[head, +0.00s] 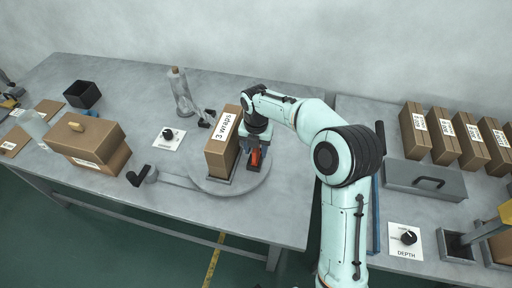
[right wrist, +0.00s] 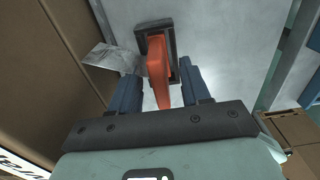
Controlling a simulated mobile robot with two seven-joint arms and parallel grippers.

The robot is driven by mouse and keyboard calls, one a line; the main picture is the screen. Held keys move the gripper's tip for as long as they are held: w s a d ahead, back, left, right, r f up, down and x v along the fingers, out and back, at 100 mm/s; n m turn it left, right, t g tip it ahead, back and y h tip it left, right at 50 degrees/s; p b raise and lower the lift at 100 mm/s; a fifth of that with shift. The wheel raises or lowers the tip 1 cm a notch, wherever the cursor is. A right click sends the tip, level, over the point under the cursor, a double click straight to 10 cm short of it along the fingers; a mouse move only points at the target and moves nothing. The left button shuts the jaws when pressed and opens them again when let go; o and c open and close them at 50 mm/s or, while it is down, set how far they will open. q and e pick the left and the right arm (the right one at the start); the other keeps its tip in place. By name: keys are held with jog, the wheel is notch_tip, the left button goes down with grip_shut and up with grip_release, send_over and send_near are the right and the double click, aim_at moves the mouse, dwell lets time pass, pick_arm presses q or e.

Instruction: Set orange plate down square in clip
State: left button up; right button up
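The orange plate (head: 255,158) stands in the dark clip (head: 250,167) on the round grey turntable (head: 232,189), just right of the tall box labelled "3 wraps" (head: 221,153). In the right wrist view the orange plate (right wrist: 158,72) reaches from the dark clip (right wrist: 142,38) back between my fingers. My right gripper (right wrist: 162,85) is open around the plate, with a gap on each side of it. In the head view my right gripper (head: 257,142) is over the clip and partly hides it. I cannot tell exactly how square the plate sits. My left gripper is not in view.
The box stands close beside my right gripper. A crank handle (head: 135,178) joins the turntable at left. A clear bottle-like stand (head: 181,92) is behind. Brown boxes (head: 90,140) lie left; a grey lidded case (head: 425,181) and several cartons (head: 443,135) are right.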

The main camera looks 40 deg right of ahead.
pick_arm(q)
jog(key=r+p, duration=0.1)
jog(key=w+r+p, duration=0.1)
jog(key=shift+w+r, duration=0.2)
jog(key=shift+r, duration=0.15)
pick_arm(e)
notch_tip(320, 180, up, 13)
jog(key=shift+r, duration=0.2)
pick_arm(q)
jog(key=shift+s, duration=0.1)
pick_arm(e)
jog(key=shift+f, duration=0.1)
